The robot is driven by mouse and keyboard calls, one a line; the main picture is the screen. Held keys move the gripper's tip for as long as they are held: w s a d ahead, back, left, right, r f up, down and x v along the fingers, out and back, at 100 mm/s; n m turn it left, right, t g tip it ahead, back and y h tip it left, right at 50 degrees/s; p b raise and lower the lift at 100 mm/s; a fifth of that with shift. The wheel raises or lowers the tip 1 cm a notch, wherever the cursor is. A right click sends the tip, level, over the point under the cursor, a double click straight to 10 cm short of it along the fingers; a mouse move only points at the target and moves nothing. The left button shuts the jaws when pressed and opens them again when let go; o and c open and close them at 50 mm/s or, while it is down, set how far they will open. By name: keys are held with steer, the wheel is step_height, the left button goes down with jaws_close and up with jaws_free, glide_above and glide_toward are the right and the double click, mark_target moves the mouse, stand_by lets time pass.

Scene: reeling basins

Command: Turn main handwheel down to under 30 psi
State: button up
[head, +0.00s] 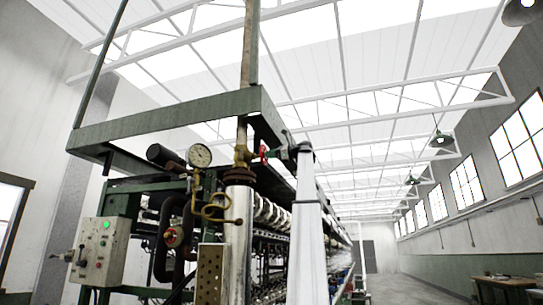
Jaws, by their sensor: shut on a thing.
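The red main handwheel (263,154) sits on a brass valve (242,156) at the top of the upright pipe, seen nearly edge-on. My gripper (268,153) is at the wheel from the right, shut on it; the fingers are small and partly hidden. A round white pressure gauge (200,155) stands to the left of the valve, facing me. Its needle and numbers are too small to read.
A green overhead frame (165,122) crosses above the valve. A curled brass pipe (214,208), a smaller orange-red wheel (172,237) and a control box with a green light (100,250) are at left. An open aisle (400,288) runs at right.

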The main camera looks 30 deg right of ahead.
steer(key=m, duration=0.7)
steer(key=o, duration=0.8)
steer(key=v, duration=0.7)
stand_by(0.4)
